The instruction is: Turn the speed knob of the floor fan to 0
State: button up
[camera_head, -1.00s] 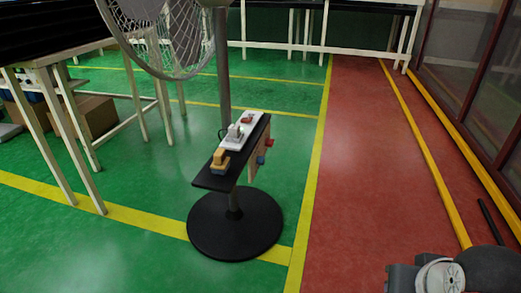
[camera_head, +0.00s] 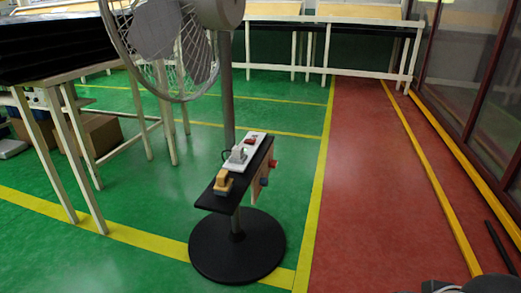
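The floor fan (camera_head: 228,85) stands ahead of me, with a wire cage head at the top and a round black base (camera_head: 240,255). A narrow black shelf (camera_head: 215,202) is on its post. A wooden panel (camera_head: 258,186) at the shelf's right side carries a red knob (camera_head: 273,164) and a blue knob (camera_head: 264,181). Which one is the speed knob, and its setting, I cannot tell. A grey part of my arm shows at the bottom right edge. My gripper's fingers do not show.
On the shelf are a yellow-tan object (camera_head: 223,183) and a white power strip (camera_head: 247,152) with a grey plug. A black-topped table (camera_head: 50,45) stands at left, with a cardboard box (camera_head: 95,135) under it.

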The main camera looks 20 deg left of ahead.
aim_at(264, 181)
jog(key=i+j, duration=0.95)
jog(key=i+j+u, duration=0.05)
